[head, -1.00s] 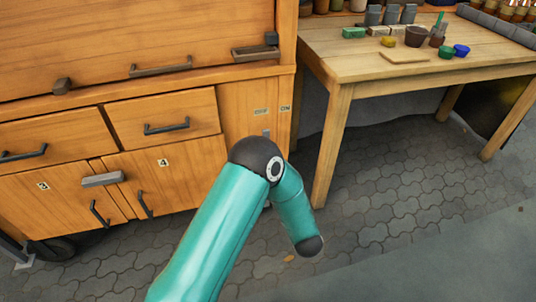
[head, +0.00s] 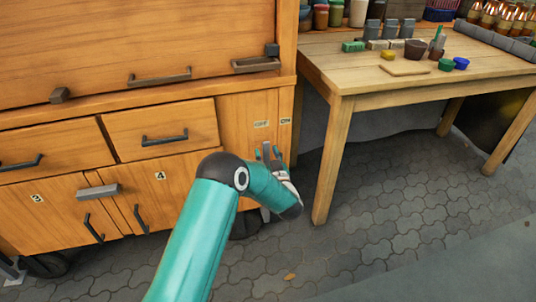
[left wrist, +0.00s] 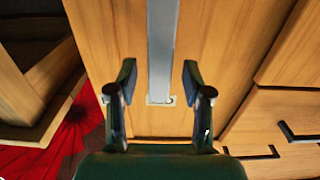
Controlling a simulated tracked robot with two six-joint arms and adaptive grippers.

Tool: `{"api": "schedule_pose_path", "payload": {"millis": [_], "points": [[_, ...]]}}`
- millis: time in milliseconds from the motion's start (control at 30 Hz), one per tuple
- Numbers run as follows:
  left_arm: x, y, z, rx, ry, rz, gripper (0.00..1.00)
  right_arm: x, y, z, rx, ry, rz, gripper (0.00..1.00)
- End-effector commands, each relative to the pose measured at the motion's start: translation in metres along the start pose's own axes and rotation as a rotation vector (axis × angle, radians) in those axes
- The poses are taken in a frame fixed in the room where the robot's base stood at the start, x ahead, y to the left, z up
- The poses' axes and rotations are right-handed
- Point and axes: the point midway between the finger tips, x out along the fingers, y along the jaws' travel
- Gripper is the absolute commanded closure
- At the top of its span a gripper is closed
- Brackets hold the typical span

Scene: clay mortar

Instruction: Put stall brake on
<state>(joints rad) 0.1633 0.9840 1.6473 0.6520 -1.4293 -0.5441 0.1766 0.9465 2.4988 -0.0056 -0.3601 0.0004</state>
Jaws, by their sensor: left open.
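The stall brake is a grey upright lever (head: 266,150) on the narrow wooden panel at the cabinet's right end. Its top is below the OFF label (head: 261,124), left of the ON label (head: 285,121). My left gripper (head: 267,154) is at the lever, its wrist partly covering the lower part. In the left wrist view the grey lever (left wrist: 162,45) runs down the middle, between the two open fingers of my left gripper (left wrist: 160,82), with gaps on both sides. The lever's end partly covers a small label (left wrist: 160,100). My right gripper is out of view.
The wooden cabinet has drawers and doors with dark handles (head: 165,138) left of the lever. A wooden table (head: 400,75) with bowls and blocks stands to the right, one leg close to the panel. Paved floor (head: 360,220) is clear in front.

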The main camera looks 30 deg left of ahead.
Motion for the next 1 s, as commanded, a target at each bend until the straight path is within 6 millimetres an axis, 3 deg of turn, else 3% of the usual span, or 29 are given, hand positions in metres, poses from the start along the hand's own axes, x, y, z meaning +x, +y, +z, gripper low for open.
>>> {"api": "schedule_pose_path", "payload": {"millis": [200, 467, 800, 1000], "points": [[0.015, 0.0, 0.0, 0.0, 0.0, 0.001, 0.5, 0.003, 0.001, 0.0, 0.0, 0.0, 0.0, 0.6], [0.017, 0.001, 0.0, 0.0, 0.0, 0.002, 0.5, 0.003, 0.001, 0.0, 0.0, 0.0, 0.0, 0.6], [0.016, 0.001, 0.0, 0.0, 0.0, 0.002, 1.0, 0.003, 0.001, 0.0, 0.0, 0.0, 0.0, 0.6], [0.016, 0.001, 0.0, 0.0, -0.001, 0.002, 1.0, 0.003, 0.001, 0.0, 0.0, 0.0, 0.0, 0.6]]}}
